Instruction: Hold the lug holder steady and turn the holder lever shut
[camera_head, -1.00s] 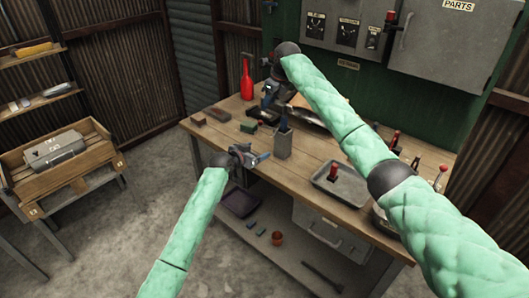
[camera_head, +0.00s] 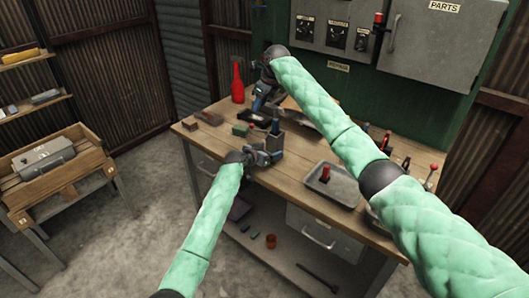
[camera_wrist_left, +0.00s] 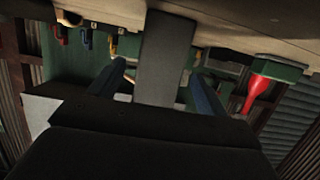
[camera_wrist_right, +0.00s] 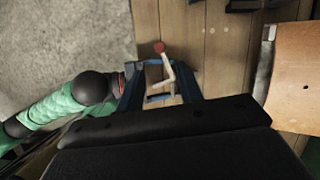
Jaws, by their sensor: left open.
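My right gripper (camera_head: 259,103) is above the table behind the block. In the right wrist view its fingers (camera_wrist_right: 160,92) are apart. The holder lever (camera_wrist_right: 168,72), a pale arm with a red knob (camera_wrist_right: 159,47), shows between them, apparently without contact.
A red bottle (camera_head: 238,82) stands at the back left of the table. A grey tray (camera_head: 334,184) with a red-topped item lies to the right. A curved pale panel (camera_wrist_right: 295,80) lies near my right gripper. Small blocks lie at the table's left end.

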